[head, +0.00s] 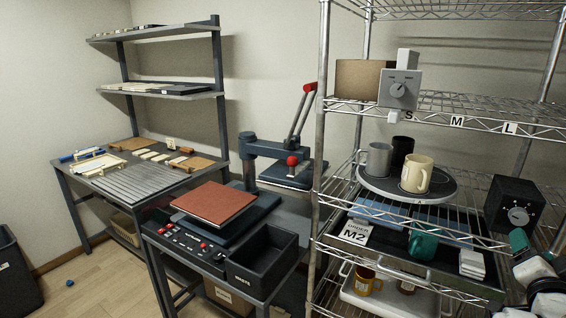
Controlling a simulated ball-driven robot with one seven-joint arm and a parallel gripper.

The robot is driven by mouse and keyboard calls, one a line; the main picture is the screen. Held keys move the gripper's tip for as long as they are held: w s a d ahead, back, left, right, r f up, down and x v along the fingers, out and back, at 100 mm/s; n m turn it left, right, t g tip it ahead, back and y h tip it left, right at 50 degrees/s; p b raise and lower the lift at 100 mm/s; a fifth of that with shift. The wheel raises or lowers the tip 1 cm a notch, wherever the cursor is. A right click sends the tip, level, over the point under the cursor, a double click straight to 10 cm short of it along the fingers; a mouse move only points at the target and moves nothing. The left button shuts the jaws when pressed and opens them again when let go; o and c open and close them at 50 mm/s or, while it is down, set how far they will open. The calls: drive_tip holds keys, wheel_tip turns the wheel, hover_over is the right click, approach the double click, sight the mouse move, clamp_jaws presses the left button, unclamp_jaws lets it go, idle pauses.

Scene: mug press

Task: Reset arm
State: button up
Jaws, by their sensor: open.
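My arm shows in the lower right corner of the head view, black and white and cut off by the picture's edge. My gripper (536,249) is at its upper end, with two teal tips standing apart and nothing seen between them. It is in front of the wire rack's right side, close to a black box with a dial (514,205). The wire rack (320,130) holds mugs: a grey mug (378,160), a black mug (402,150) and a cream mug (417,175) on a round dark plate (365,184).
A shelved workbench (130,178) stands left. Floor shows at lower left.

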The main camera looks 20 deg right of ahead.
drive_tip(key=a+f+n+g+y, duration=0.2)
drive_tip(key=a+f+n+y, duration=0.3)
drive_tip(key=f, duration=0.4)
drive_tip(key=a+f+n+g+y, duration=0.1)
drive_tip(key=a+f+n+y, duration=0.15)
drive_tip(key=a+f, duration=0.6)
drive_tip(key=s+a+f+n+g+y, duration=0.5)
drive_tip(key=s+a+f+n+g, duration=0.2)
drive_tip(key=s+a+f, duration=0.7)
drive_tip(key=s+a+n, duration=0.1)
drive_tip(key=s+a, duration=0.2)
drive_tip(key=a, duration=0.1)
drive_tip(key=shift+s+f+g+y, duration=0.15)
drive_tip(key=shift+f+g+y, duration=0.05)
drive_tip(key=shift+g+y, duration=0.15)
drive_tip(key=shift+n, duration=0.25)
